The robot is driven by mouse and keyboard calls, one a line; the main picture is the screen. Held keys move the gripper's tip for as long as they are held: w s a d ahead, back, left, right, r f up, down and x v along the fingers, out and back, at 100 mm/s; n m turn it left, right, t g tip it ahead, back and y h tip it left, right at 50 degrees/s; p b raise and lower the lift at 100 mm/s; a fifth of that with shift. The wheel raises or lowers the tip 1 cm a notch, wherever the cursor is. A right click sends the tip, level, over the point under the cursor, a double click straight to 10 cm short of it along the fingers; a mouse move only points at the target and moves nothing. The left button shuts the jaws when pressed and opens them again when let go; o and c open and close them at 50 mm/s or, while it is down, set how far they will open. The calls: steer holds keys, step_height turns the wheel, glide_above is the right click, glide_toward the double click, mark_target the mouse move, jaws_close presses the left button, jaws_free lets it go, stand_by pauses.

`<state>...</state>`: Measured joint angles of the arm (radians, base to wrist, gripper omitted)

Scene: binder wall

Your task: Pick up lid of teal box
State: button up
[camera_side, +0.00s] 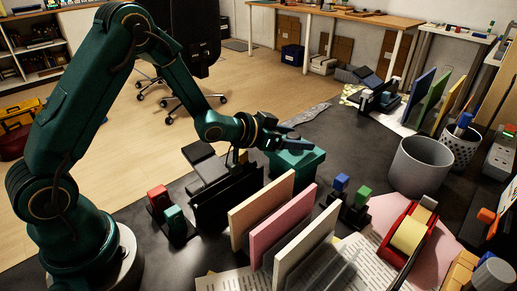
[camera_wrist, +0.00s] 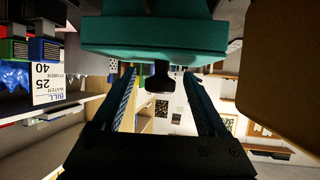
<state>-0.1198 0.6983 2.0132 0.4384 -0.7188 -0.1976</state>
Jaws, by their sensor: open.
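The teal box (camera_side: 297,165) stands on the dark desk, just past the row of upright panels. Its teal top, which I take for the lid (camera_wrist: 155,35), fills the upper middle of the wrist view. A dark knob (camera_wrist: 158,80) sticks out from the lid. My gripper (camera_side: 292,139) is level with the box top and just above it in the side view. In the wrist view my gripper (camera_wrist: 165,82) is open, one finger on each side of the knob, with gaps to both. The knob is hidden in the side view.
Cream (camera_side: 262,208), pink (camera_side: 283,225) and white (camera_side: 305,248) panels stand upright in front of the box, beside black holders (camera_side: 228,198). A grey bin (camera_side: 420,165) and a red tape dispenser (camera_side: 408,235) are to the right.

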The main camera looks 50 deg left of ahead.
jaws_close()
steer(key=shift+r, duration=0.15)
